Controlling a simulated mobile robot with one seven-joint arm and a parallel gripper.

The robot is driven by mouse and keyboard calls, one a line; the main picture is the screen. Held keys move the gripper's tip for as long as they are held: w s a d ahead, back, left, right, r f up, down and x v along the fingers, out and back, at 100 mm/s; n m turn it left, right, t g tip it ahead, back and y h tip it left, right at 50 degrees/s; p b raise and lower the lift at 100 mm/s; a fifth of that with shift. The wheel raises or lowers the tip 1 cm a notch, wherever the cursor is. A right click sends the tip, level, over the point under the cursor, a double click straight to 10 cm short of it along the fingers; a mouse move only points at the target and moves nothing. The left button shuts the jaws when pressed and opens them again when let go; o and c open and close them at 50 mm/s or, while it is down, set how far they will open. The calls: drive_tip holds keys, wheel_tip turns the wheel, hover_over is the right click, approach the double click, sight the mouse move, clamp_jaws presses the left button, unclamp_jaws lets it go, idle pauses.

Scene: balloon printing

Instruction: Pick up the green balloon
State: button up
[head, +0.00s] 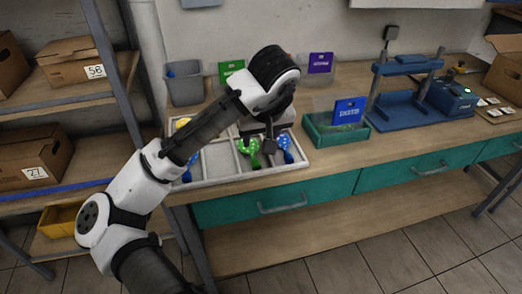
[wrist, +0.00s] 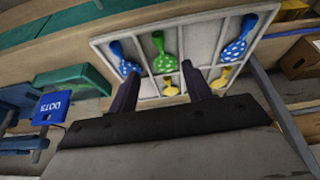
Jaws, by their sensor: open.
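The green balloon (head: 252,150) with light dots lies in a compartment of the white divided tray (head: 220,183) on the workbench. It also shows in the wrist view (wrist: 165,62), between a blue dotted balloon on its left and another blue dotted balloon (wrist: 238,48) farther right. My gripper (head: 262,147) is over the tray beside the green balloon. In the wrist view its two fingers (wrist: 160,88) are spread apart with nothing between them. The green balloon appears beyond the fingertips, apart from them. The exact height above it cannot be told.
A grey bin (head: 185,88) stands behind the tray. A green box with a blue card (head: 349,111) stands to the right, then a blue press (head: 405,95). Shelves with cardboard boxes (head: 72,62) are at left.

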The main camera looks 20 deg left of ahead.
hover_over(257, 163)
drive_tip(key=s, duration=0.2)
drive_tip(key=f, duration=0.7)
drive_tip(key=shift+d+f, duration=0.35)
drive_tip(key=shift+f, duration=0.05)
drive_tip(key=shift+d+p+x, duration=0.1)
drive_tip(key=shift+p+x, duration=0.05)
drive_tip(key=shift+x, duration=1.2)
drive_tip(key=shift+d+p+x, duration=0.15)
drive_tip(key=shift+x, duration=1.2)
drive_tip(key=c, duration=0.9)
